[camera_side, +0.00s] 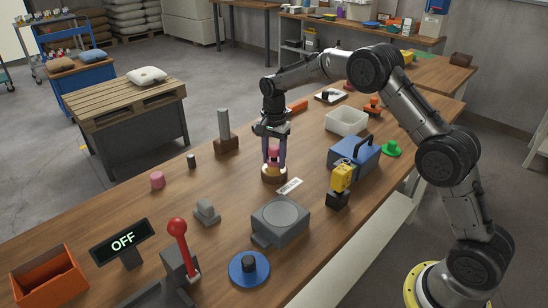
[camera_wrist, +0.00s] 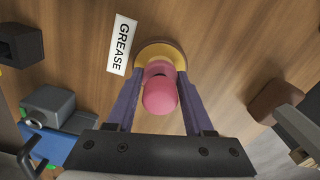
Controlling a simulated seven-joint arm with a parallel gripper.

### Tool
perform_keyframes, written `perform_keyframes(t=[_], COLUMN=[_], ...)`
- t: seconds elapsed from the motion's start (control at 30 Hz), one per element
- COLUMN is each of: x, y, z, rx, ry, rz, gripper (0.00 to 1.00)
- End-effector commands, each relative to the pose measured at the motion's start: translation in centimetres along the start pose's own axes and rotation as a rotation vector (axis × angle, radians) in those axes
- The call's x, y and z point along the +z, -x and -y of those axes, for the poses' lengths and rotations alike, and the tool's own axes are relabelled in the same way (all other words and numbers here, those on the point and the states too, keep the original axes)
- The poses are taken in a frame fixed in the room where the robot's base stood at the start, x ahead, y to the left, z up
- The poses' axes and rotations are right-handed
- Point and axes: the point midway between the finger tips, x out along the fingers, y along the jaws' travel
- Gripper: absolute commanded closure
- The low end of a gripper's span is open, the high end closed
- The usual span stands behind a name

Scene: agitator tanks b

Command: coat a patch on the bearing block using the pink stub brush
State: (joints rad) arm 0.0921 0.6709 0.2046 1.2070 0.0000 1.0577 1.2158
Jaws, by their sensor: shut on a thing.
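The pink stub brush (camera_side: 273,155) is upright between the fingers of my gripper (camera_side: 273,160). In the wrist view its rounded pink top (camera_wrist: 160,98) sits between my two purple fingers (camera_wrist: 160,85), which are shut on it. Its lower end is at a round, tan-rimmed grease pot (camera_side: 274,175), also in the wrist view (camera_wrist: 158,47); I cannot tell whether the bristles touch the grease. A white GREASE label (camera_wrist: 121,44) lies beside the pot. A small grey stepped block (camera_side: 207,212), which looks like the bearing block, stands left of the gripper in the side view; no coated patch is discernible.
A grey post on a brown base (camera_side: 227,143), a pink cylinder (camera_side: 157,180) and a grey plate with a round disc (camera_side: 281,220) stand around. A blue box (camera_side: 355,158) and a yellow-and-black device (camera_side: 341,183) are to the right. Bare wood lies between pot and block.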

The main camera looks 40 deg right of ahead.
Motion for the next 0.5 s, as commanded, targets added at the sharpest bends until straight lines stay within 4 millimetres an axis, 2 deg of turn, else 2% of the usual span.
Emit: perform_keyframes(t=[0.33,0.5], x=[0.0,0.0], y=[-0.2,0.8], z=[-0.1,0.0], rx=[0.003,0.001], ry=[0.000,0.000], rz=[0.001,0.000], gripper=[1.00,1.00])
